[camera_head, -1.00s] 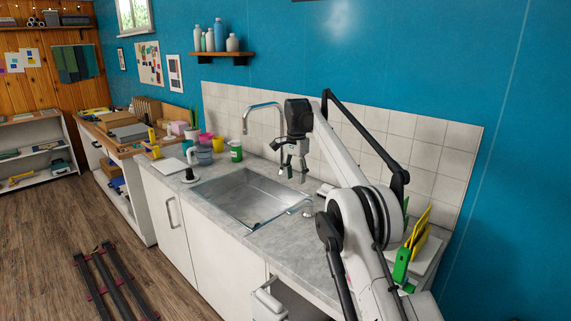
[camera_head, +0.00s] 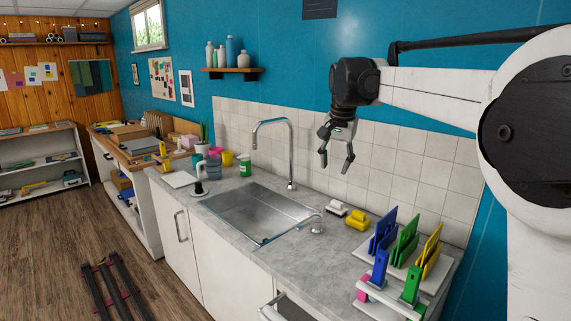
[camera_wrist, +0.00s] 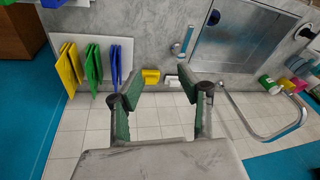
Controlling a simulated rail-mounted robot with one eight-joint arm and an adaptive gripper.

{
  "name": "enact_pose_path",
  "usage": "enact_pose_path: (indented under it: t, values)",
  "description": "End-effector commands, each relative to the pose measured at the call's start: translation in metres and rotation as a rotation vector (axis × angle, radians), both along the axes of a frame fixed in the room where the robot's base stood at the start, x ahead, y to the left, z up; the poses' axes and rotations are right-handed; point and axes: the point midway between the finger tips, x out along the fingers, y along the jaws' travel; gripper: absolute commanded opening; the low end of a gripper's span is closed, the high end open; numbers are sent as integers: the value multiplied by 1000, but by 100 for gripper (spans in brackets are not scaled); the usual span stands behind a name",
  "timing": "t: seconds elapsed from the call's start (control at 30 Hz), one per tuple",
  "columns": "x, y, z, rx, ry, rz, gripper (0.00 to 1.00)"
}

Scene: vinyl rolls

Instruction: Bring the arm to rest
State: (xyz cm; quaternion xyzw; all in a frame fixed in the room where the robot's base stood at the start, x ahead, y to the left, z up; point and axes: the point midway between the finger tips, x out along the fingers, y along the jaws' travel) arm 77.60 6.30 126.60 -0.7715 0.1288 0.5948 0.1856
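My gripper (camera_head: 336,158) hangs in the air in front of the tiled splashback, above the counter and to the right of the faucet. Its two fingers are spread apart and point down, with nothing between them. The wrist view also shows my gripper (camera_wrist: 160,82) with its green-padded fingers parted and empty. My arm reaches in from the right of the head view.
The counter (camera_head: 228,239) holds a steel sink (camera_head: 262,214) and a tall faucet (camera_head: 291,155). A yellow block (camera_head: 357,220) and a white one (camera_head: 337,208) lie by the wall. A wall shelf (camera_head: 233,70) carries bottles.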

Motion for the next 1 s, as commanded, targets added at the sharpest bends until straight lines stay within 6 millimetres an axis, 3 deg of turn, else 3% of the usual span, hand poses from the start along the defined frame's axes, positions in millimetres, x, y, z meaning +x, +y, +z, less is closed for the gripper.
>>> enact_pose_path:
  t: [0.2,0.47,0.77,1.0]
  values:
    - [-63,-14,9,-19,-55,65,36]
    - [-140,-30,4,-48,-123,142,36]
    - [-232,-44,-24,-91,-199,228,36]
    - [-303,-53,-62,-132,-260,294,36]
